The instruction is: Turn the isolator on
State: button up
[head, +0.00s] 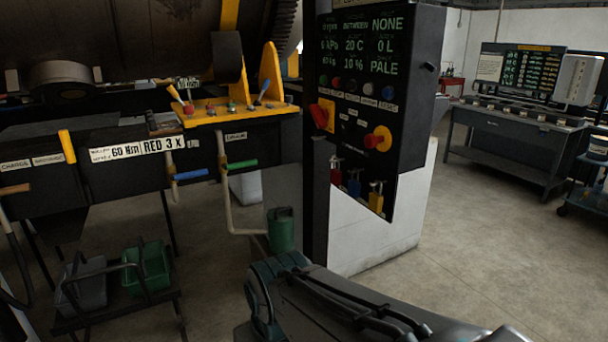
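A dark control cabinet (405,160) stands in the middle of the head view. On its front, a red handle on a yellow plate (322,116) sits at the left; it looks like a rotary isolator, but its label is too small to read. A red knob on a yellow round base (378,139) sits lower right of it and looks like a stop button. I cannot tell the handle's on or off position. My arm crosses the bottom of the view, below and apart from the cabinet. My gripper's fingers do not show.
Red, blue and yellow levers (376,198) sit low on the cabinet. Left is a yellow-topped lever console (235,112) under a large drum. A rack with grey and green bins (148,268) stands on the floor. A bench (515,140) stands back right. Floor right of the cabinet is clear.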

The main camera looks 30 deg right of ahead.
aim_at(320, 117)
jog(key=z, duration=0.45)
jog(key=i, duration=1.45)
jog(key=z, duration=0.2)
